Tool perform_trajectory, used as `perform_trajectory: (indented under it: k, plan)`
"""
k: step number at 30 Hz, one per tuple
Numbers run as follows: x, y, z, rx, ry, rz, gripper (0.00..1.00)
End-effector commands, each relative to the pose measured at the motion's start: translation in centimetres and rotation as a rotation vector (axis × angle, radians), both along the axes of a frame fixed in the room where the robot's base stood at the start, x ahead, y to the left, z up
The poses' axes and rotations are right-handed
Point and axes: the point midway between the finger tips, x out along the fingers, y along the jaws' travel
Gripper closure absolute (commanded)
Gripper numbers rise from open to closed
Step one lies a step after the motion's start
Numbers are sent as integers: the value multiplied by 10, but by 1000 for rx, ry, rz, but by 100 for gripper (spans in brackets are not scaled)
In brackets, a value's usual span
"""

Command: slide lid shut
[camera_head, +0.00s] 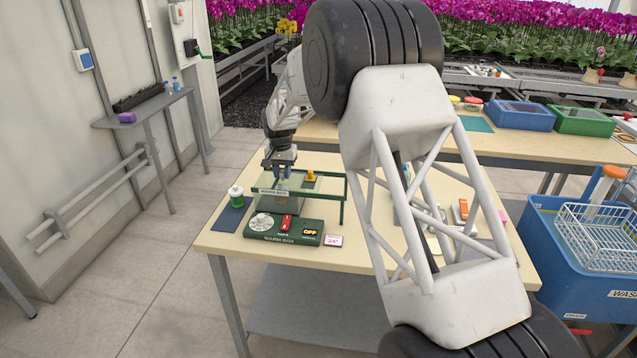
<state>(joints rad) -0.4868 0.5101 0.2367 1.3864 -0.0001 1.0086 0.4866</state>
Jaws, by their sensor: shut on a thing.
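The warm box (281,229) stands at the left end of the near table, with a dark green front panel and a clear-walled part behind it. A clear pane, which looks like the lid, lies along green rails (341,187) that reach out to the right; its edges are hard to make out. A small orange knob-like piece (310,176) shows at the rails. My gripper (283,177) points down over the box's left part, left of the orange piece and apart from it. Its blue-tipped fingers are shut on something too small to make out.
My own arm hides the table's middle. A blue wash tub (560,252) with a white rack (600,235) stands right.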

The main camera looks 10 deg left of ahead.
Motion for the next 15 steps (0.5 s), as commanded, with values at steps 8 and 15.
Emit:
perform_trajectory:
  k: [8,15]
  plan:
    - [0,14,1,0,-1,0,82]
    - [0,26,1,1,-1,0,82]
